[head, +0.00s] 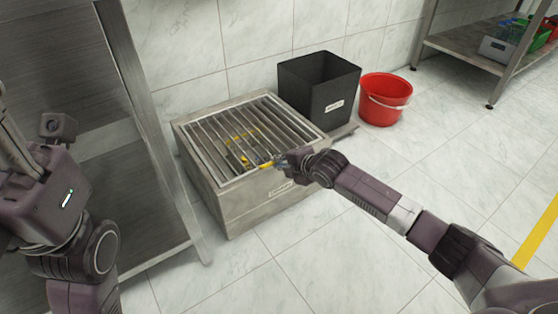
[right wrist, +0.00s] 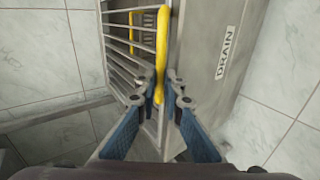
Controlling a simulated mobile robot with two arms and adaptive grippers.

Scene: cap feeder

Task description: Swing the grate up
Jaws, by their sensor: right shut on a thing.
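The grate (head: 207,144) is a frame of metal bars lying flat, as far as I can see, over the top of a grey drain box (head: 240,211). It also shows in the right wrist view (right wrist: 118,44). A yellow handle (right wrist: 162,45) is at the grate's front edge. My right gripper (head: 279,161) is at that edge, its two fingers closed around the handle's near end in the right wrist view (right wrist: 160,98). My left gripper (head: 32,140) is at the far left, away from the grate; its fingers are not clear.
A black bin (head: 309,99) stands behind the drain box, with a red bucket (head: 379,107) to its right. A metal shelf unit (head: 150,130) stands close on the left. Another shelf (head: 470,42) is at the back right. The tiled floor in front is clear.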

